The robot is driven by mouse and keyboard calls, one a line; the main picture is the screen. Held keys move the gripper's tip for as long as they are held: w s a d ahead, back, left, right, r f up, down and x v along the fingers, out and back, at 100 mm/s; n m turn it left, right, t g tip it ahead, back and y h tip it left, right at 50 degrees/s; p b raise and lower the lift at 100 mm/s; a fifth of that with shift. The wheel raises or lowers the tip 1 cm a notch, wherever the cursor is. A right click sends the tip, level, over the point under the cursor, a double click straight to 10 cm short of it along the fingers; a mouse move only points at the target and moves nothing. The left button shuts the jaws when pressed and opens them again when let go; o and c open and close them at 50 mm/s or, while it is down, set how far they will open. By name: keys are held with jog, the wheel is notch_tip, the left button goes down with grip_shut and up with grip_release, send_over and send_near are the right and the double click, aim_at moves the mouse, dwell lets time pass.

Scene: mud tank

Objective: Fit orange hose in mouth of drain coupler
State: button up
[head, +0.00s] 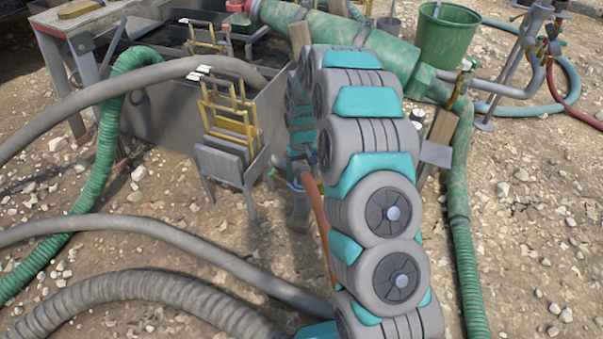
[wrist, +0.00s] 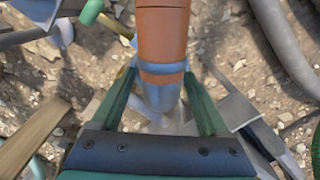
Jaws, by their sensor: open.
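The orange hose (wrist: 162,40) enters the wrist view from the top. It ends in a blue-grey band and a metal collar (wrist: 160,95). I cannot tell whether this collar belongs to the hose or is the mouth of the drain coupler. My gripper (wrist: 160,72) is open, with one green finger on each side of the hose end and narrow gaps visible near the tips. In the head view the orange hose (head: 319,215) shows as a thin strip left of my arm. There my arm hides my gripper and most of the coupler area.
A grey metal tank (head: 165,120) with yellow-framed screens (head: 230,115) stands left of my arm. A green cylinder (head: 340,45) and green bucket (head: 445,38) are behind. Grey hoses (head: 140,295) and green hoses (head: 100,175) cross the gravel. A wooden post (wrist: 30,140) lies left of my gripper.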

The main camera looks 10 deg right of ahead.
aim_at(302, 164)
jog(key=shift+r, duration=0.1)
notch_tip(302, 164, up, 7)
jog(key=shift+r, duration=0.3)
dwell(0.4)
